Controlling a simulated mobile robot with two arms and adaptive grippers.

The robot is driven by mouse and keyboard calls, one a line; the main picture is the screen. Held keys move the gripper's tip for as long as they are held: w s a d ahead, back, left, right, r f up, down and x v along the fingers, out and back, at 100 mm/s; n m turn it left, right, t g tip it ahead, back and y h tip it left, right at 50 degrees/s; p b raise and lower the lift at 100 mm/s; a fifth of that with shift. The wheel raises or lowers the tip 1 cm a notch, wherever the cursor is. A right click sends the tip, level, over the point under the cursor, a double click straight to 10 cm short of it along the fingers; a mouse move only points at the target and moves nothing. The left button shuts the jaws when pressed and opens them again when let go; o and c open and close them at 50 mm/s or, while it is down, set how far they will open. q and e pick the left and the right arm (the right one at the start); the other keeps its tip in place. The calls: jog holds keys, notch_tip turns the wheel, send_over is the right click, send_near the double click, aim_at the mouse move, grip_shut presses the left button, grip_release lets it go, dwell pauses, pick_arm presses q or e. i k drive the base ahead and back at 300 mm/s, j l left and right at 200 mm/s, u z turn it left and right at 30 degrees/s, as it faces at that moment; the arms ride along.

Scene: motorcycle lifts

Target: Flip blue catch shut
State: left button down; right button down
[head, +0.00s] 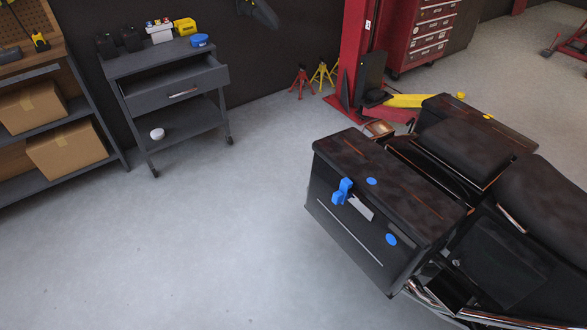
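A blue catch (342,190) sits at the upper front edge of a black side case (347,231) on a motorcycle. It stands out from the case face; I cannot tell for certain whether it is latched. A pale plate (360,208) lies just right of it. The case's dark lid (390,180) looks down on the case. A round blue spot (371,181) is on the lid and another blue spot (391,239) is on the front face. Neither of my grippers shows in this view.
A grey cart (170,90) with an open drawer stands at the back left, near a shelf with cardboard boxes (66,149). A red lift post (355,55) and jack stands (301,80) are behind the motorcycle. The floor (200,240) left of the case is clear.

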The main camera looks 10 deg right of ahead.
aim_at(342, 196)
jog(key=i+j, duration=0.15)
jog(key=j, duration=0.2)
jog(key=i+j+z, duration=0.15)
jog(key=j, duration=0.2)
jog(key=i+j, duration=0.15)
jog(key=j, duration=0.2)
jog(key=i+j+z, duration=0.15)
jog(key=j, duration=0.55)
jog(key=i+j+z, duration=0.15)
jog(key=j, duration=0.25)
